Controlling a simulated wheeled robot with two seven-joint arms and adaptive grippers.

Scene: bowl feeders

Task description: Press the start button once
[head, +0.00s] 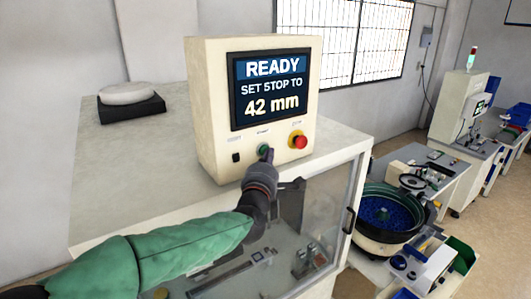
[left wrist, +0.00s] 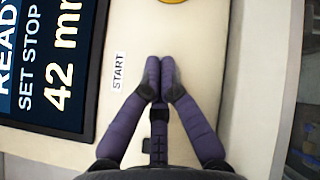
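The cream control box (head: 210,110) stands on the cabinet, and its screen (head: 270,88) reads "READY SET STOP TO 42 mm". The green start button (head: 262,148) sits low on the box's front, mostly covered by my left gripper (head: 267,155). In the left wrist view the START label (left wrist: 118,72) is beside the fingertips, and the button is hidden behind them. My left gripper (left wrist: 160,68) has its two purple fingers together, nothing seen between them. Its tips are at the button; I cannot tell whether they touch it. My right gripper is not in view.
A red stop button (head: 299,140) on a yellow base is close to the right of my fingertips. A black switch (head: 236,157) is to the left. Below is a clear-sided cabinet (head: 335,200). A bowl feeder (head: 425,205) with blue parts stands to the right.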

